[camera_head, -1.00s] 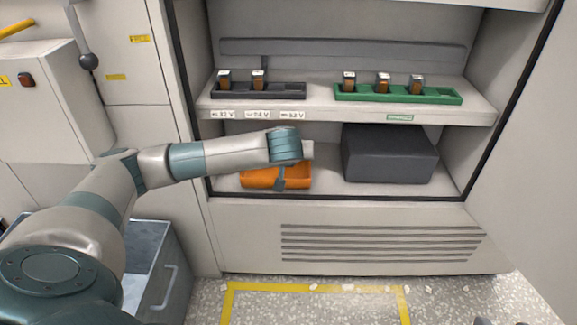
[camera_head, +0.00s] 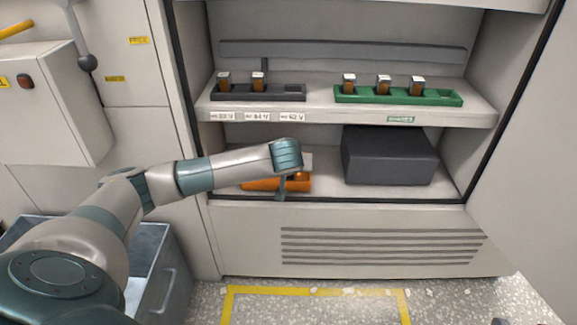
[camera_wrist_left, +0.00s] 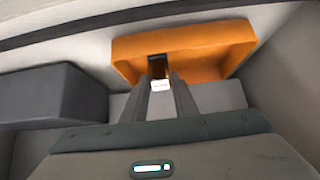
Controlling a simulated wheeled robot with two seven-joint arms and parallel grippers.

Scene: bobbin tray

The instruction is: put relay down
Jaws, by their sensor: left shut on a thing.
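My left gripper (camera_head: 281,194) is at the lower shelf, in front of the orange bin (camera_head: 262,184). In the left wrist view its fingers (camera_wrist_left: 161,88) are shut on a small relay (camera_wrist_left: 157,68), dark and brown with a white label. The relay shows against the opening of the orange bin (camera_wrist_left: 215,45); I cannot tell whether it touches the bin. In the head view the held relay is hidden by my wrist.
Above, a black rack (camera_head: 285,93) holds two relays (camera_head: 258,81) and a green rack (camera_head: 445,97) holds three relays (camera_head: 384,84). A dark grey box (camera_head: 390,157) stands right of the orange bin. The shelf edge (camera_head: 440,117) hangs over the lower compartment.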

